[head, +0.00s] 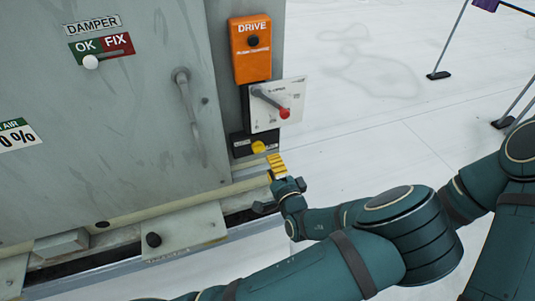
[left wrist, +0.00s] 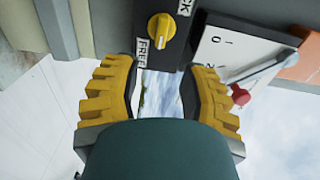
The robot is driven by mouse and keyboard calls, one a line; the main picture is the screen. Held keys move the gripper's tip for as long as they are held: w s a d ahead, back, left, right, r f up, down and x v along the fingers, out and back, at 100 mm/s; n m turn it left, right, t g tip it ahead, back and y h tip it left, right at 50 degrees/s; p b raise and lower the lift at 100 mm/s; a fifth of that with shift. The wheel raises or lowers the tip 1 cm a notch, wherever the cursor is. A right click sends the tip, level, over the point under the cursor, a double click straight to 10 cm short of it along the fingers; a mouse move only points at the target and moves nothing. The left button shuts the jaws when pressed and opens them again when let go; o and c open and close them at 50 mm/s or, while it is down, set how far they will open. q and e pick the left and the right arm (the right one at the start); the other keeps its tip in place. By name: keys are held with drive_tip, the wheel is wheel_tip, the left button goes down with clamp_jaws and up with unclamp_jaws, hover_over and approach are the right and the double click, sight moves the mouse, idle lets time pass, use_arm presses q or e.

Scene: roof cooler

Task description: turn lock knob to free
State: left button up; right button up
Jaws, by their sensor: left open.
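The lock knob is a small yellow turn knob (head: 258,147) on a black plate (head: 240,146) low on the cabinet's side. In the left wrist view the knob (left wrist: 161,27) sits between a FREE label (left wrist: 142,52) and a partly cut-off label ending in CK (left wrist: 186,7). My left gripper (head: 277,170), with yellow ribbed finger pads, is just below and right of the knob in the head view. In the wrist view the left gripper (left wrist: 161,72) is open and empty, its fingertips short of the knob. My right gripper is not in view.
Above the knob are a white switch plate (head: 294,112) with a red-tipped lever (head: 270,101) and an orange DRIVE box (head: 250,62). The cabinet door has a bar handle (head: 188,110) and a DAMPER slider (head: 91,62). Pale open floor lies to the right.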

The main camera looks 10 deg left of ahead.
use_arm(q)
drive_tip(key=v, duration=0.4)
drive_tip(key=shift+a, duration=0.1)
idle(0.3)
drive_tip(key=s+a+f+n+g+h+b, duration=0.1)
drive_tip(key=s+a+f+n+g+h, duration=0.15)
drive_tip(key=f, duration=0.45)
drive_tip(key=s+a+f+n+g+h+b, duration=0.15)
drive_tip(key=f+g, duration=0.25)
drive_tip(key=f, duration=0.4)
drive_tip(key=s+d+f+n+g+h, duration=0.1)
drive_tip(key=s+n+g+h, duration=0.2)
drive_tip(key=s+n+h, duration=0.1)
drive_tip(key=s+d+f+n+g+h+b, duration=0.1)
drive_tip(key=s+d+f+n+g+h, duration=0.1)
drive_tip(key=s+h, duration=0.4)
drive_tip(key=n+g, duration=0.1)
drive_tip(key=n, duration=0.1)
drive_tip(key=shift+s+f+n+b, duration=0.3)
drive_tip(key=shift+f+n, duration=0.05)
drive_tip(key=shift+n, duration=0.05)
drive_tip(key=shift+d+g, duration=0.1)
drive_tip(key=shift+g, duration=0.15)
